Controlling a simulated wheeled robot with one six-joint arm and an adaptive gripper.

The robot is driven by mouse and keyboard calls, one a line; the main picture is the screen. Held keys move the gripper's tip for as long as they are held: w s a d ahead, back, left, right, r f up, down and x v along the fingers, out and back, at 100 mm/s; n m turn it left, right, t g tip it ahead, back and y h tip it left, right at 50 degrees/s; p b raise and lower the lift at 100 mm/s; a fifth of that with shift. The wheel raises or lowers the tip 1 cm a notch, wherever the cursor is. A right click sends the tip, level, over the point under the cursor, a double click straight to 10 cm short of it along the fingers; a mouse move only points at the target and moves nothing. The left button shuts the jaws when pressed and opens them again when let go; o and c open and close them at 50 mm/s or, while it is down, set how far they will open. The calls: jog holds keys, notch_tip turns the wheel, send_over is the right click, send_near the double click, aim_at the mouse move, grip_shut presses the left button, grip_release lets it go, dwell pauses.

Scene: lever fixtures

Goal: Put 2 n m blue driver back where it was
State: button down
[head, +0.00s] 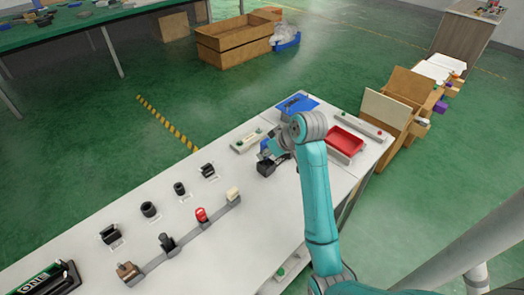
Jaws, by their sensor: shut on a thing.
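My gripper (279,156) is at the end of the teal arm, over the white table, right of the picture's middle. It is small and partly hidden by my own wrist. A small blue part at the gripper (264,144) looks like the blue driver, and the gripper appears shut on it. A black block-like thing (265,169) is just below and left of the gripper. I cannot tell whether it touches the driver or the gripper.
The white table (250,215) carries a red tray (346,139) to the right and a pale switch box (247,142) left of the gripper. Several black fixtures and a red lever (201,214) stand along the left. The table's middle front is clear. Cardboard boxes (408,87) stand beyond the right end.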

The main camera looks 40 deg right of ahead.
jog(key=shift+f, duration=0.5)
jog(key=shift+f, duration=0.1)
jog(key=c, duration=0.8)
grip_release()
